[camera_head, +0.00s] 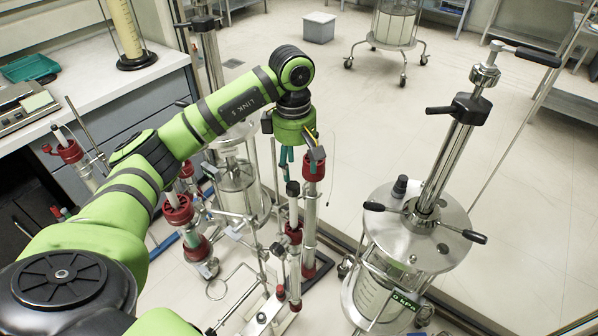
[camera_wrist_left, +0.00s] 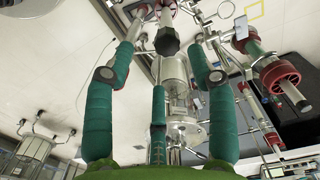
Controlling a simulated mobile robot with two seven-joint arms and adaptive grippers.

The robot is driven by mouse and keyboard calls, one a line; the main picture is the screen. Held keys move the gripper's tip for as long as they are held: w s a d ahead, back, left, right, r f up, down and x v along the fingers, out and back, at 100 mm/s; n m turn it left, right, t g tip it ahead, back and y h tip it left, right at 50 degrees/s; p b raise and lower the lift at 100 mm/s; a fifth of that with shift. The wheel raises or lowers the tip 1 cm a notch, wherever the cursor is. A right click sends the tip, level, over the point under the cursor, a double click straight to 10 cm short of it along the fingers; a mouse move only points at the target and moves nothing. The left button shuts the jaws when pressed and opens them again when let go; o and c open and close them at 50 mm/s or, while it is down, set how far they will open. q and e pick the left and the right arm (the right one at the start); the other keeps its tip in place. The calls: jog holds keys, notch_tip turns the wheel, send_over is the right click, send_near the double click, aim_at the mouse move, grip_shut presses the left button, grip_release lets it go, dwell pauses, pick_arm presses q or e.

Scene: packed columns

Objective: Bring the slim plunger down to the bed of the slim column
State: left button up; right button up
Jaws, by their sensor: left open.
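My left gripper (camera_head: 298,166) is open and points down above a group of slim glass columns with red collars. Just below its teal fingers is a black knob (camera_head: 293,188) on a pale rod, which looks like the slim plunger. The rod enters the red collar of the slim column (camera_head: 295,268), which stands upright. In the left wrist view the black knob (camera_wrist_left: 166,42) lies between the spread fingers of the gripper (camera_wrist_left: 162,52), with no clear contact. The column's bed is too small to make out. My right gripper is not in view.
Another red-collared column (camera_head: 310,205) stands close on the right of the knob. More red-collared columns (camera_head: 180,210) stand to the left. A large steel-lidded column (camera_head: 385,245) with a tall spindle stands at the right.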

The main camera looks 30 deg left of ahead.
aim_at(293, 185)
pick_arm(q)
jog(key=shift+s+a+r, duration=0.1)
jog(key=shift+a+r, duration=0.05)
jog(key=shift+a, duration=0.35)
jog(key=shift+f+p, duration=0.3)
jog(key=shift+f, duration=0.05)
notch_tip(293, 185, down, 5)
jog(key=shift+s+r+p, duration=0.1)
jog(key=shift+p, duration=0.9)
jog(key=shift+f, duration=0.65)
grip_shut()
